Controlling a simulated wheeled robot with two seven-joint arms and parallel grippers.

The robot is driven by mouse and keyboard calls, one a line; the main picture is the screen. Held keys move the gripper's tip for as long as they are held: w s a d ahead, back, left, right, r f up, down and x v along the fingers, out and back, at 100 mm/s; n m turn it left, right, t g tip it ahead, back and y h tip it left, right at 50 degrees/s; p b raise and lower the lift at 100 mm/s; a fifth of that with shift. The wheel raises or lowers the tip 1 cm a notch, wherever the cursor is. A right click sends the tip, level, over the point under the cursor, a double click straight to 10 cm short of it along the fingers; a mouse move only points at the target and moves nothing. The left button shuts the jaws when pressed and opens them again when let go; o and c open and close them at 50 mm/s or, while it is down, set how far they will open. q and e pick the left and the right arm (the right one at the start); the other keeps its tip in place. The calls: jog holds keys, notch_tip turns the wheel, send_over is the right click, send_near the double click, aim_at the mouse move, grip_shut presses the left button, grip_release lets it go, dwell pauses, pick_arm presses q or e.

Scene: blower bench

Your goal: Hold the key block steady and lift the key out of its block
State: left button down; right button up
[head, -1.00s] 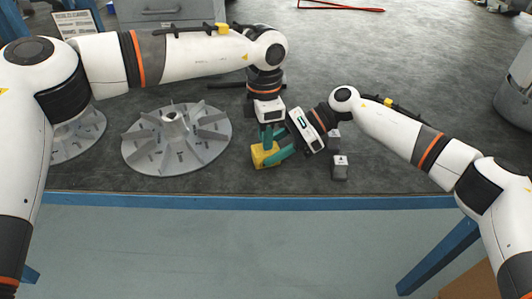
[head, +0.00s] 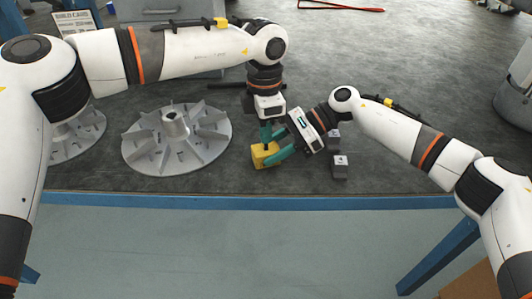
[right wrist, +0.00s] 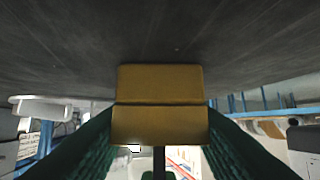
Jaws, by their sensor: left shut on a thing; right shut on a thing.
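The yellow key block (head: 264,157) sits on the dark bench top near its front edge. My right gripper (head: 277,156) is shut on it from the right. In the right wrist view the block (right wrist: 160,105) lies between my two green fingers. My left gripper (head: 266,136) points down above the block and is shut on the key, whose top its fingers hide. The key's thin dark shank (right wrist: 159,161) shows between block and left gripper. I cannot tell whether its lower end is still in the block.
A grey finned impeller (head: 176,140) lies left of the block, with another partly hidden behind my left arm. Small grey blocks (head: 340,168) stand just right of my right gripper. The blue front edge (head: 300,202) of the bench is close.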

pick_arm(q)
jog(key=shift+r, duration=2.8)
pick_arm(e)
jog(key=o, duration=0.8)
jog(key=shift+o, duration=0.2)
jog(key=v, duration=1.2)
jog(key=shift+f, duration=0.1)
